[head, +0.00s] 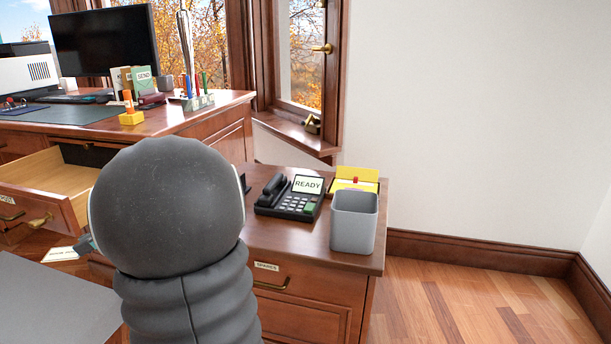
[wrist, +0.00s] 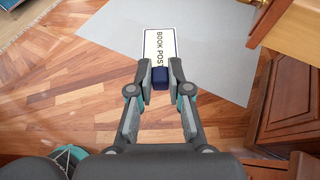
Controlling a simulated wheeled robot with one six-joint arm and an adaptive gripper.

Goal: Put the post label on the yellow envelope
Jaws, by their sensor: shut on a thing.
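The post label (wrist: 160,47) is a white card with a dark border and the words BOOK POST, with a dark blue block at its near end. My gripper (wrist: 160,78) is shut on that block and holds the label out in front, over the floor. In the head view the label (head: 60,254) shows left of my arm, below the open drawer, and my arm hides most of the gripper. A yellow item that looks like the yellow envelope (head: 368,174), with a red spot, is at the back of the right desk section, partly hidden by a grey bin. My gripper is well apart from it.
The grey bin (head: 354,222) and a black telephone (head: 290,196) with a READY display stand on the right desk section (head: 262,236). An open drawer (head: 45,180) juts out at left. A monitor and pen stand are farther back. Wooden floor is clear at right.

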